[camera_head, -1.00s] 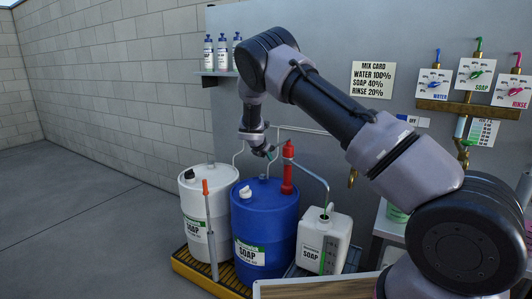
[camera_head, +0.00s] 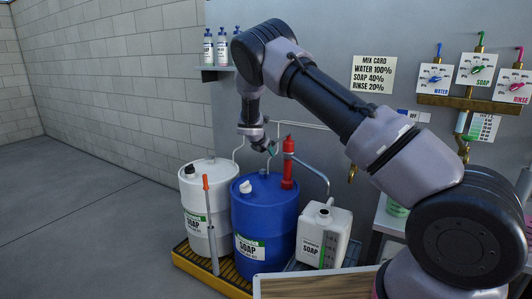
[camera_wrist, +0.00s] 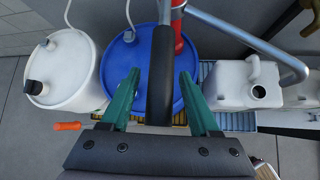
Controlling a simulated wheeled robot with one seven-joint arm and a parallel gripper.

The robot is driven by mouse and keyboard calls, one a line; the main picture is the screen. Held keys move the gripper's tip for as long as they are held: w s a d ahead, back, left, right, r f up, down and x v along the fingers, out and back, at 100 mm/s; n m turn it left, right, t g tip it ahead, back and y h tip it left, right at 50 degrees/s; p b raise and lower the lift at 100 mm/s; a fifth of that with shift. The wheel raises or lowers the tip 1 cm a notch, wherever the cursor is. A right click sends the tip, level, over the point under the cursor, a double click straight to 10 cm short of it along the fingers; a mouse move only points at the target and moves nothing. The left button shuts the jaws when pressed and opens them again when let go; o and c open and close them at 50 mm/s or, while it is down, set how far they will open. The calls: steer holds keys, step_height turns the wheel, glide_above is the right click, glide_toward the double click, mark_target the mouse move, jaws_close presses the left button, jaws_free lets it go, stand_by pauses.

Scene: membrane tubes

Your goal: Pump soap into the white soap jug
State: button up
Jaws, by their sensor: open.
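The white soap jug (camera_head: 323,236) stands right of the blue drum (camera_head: 265,222); its open mouth shows in the wrist view, where the jug (camera_wrist: 240,85) is at the right. A red pump (camera_head: 287,168) stands on the blue drum, with a grey spout pipe (camera_wrist: 250,35) running toward the jug. My gripper (camera_head: 271,147) is above the blue drum, just left of the pump's top. In the wrist view my gripper's green fingers (camera_wrist: 157,92) are open, one on each side of a black bar (camera_wrist: 161,75), apparently the pump's handle. Contact is not visible.
A white drum (camera_head: 208,210) with an orange-topped grey rod (camera_head: 209,225) stands left of the blue drum. Both drums stand on a yellow-edged tray (camera_head: 184,262). Hoses rise behind them. Taps and dials (camera_head: 475,75) are on the wall at right. The floor at left is clear.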

steer(key=v, duration=1)
stand_by(0.8)
steer(key=s+d+r+m+g+y, duration=0.2)
steer(key=s+d+r+m+g, duration=0.1)
steer(key=s+d+r+m, duration=1.35)
steer(key=s+d+r+m+y, duration=0.1)
steer(key=s+r+m, duration=0.2)
steer(key=s, duration=0.6)
steer(key=s+d+r+m+t+y, duration=0.1)
steer(key=s+d+r+m, duration=0.1)
steer(key=s+m, duration=0.5)
steer(key=s+d+r+m+y, duration=0.1)
steer(key=s+r+m, duration=0.3)
steer(key=s, duration=0.7)
steer(key=shift+d+r+m+t+y, duration=0.2)
steer(key=shift+d+m+t+y, duration=0.15)
steer(key=shift+m, duration=0.6)
